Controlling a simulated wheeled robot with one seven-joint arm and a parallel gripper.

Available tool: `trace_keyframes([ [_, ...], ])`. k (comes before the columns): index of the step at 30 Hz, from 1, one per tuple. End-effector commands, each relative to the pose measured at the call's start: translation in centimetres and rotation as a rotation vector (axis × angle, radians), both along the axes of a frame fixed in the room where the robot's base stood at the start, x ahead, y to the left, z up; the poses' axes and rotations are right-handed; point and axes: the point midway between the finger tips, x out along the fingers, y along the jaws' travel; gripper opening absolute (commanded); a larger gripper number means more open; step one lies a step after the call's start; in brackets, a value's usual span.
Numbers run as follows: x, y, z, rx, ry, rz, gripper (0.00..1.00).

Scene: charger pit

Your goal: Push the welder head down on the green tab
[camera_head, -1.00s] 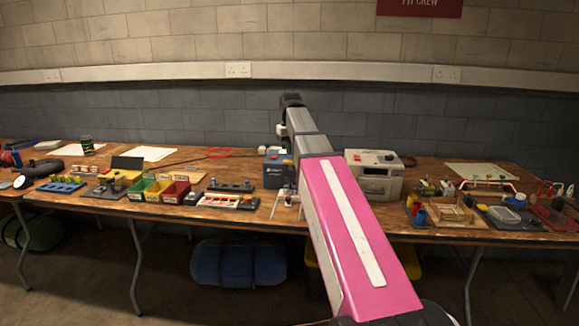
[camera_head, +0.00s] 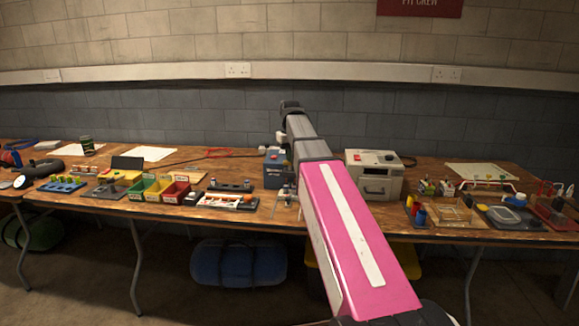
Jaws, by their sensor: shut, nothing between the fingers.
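A blue box with a red mark on top (camera_head: 275,168), which looks like the welder, stands on the bench just left of my arm. Small grey parts show at its front right, next to my pink arm. What seems to be the end of my gripper (camera_head: 285,192) is low among these parts, small and partly hidden. It looks shut and empty. I cannot tell whether it touches the welder head. The welder head cannot be told apart clearly, and no green tab can be made out there.
A beige box with a handle (camera_head: 373,175) stands right of my arm. Green, yellow and red bins (camera_head: 160,190) and a tray of parts (camera_head: 228,201) are to the left. A wooden tray (camera_head: 450,216) and several small items crowd the right. A grey wall stands behind.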

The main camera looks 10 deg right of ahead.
Motion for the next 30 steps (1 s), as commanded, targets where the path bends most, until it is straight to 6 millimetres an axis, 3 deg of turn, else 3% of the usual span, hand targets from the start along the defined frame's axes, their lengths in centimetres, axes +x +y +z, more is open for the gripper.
trace_keyframes([
  [30, 0.0, 0.0, -1.3, 0.000, 0.000, 0.000, 0.00],
])
